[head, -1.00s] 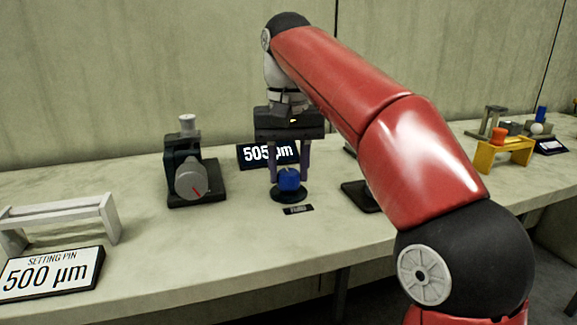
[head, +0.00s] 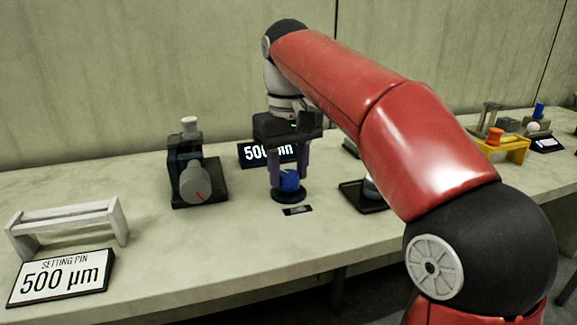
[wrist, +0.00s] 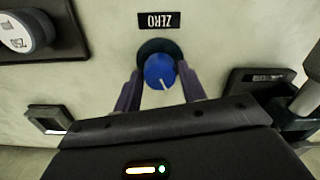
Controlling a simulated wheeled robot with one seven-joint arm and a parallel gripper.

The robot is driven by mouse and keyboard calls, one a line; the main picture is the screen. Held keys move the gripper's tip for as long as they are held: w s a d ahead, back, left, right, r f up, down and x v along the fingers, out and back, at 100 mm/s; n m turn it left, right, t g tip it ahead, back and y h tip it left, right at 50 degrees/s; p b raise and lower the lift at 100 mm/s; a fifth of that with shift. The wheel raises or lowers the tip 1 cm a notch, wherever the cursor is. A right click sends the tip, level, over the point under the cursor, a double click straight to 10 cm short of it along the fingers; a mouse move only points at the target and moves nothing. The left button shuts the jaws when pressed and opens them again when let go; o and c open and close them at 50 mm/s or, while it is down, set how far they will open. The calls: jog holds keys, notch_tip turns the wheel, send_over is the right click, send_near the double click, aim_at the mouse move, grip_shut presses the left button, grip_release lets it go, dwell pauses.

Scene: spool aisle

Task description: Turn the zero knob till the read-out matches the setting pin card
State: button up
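The blue zero knob (head: 289,181) sits on a dark round base on the bench, with a ZERO label (wrist: 159,20) beside it. My gripper (head: 289,178) points down over it, one finger on each side, and looks shut on it. The wrist view shows the knob (wrist: 160,71) between the fingertips, its white pointer line slanting. The read-out (head: 252,154) behind is partly hidden by my gripper; it starts with 50, and the last digit cannot be read fully. The setting pin card (head: 60,278) at the left reads 500 µm.
A dark gauge stand with a grey dial (head: 196,182) stands left of the knob. A pale bracket (head: 68,217) is behind the card. A dark tray (head: 362,197) lies to the right, and a yellow stand (head: 515,149) is farther right.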

aim_at(288, 173)
jog(key=o, duration=0.3)
jog(key=shift+o, duration=0.2)
notch_tip(288, 173, up, 6)
jog(key=shift+f+p, duration=0.25)
jog(key=shift+p, duration=0.85)
jog(key=shift+r, duration=1.15)
jog(key=shift+s, duration=0.1)
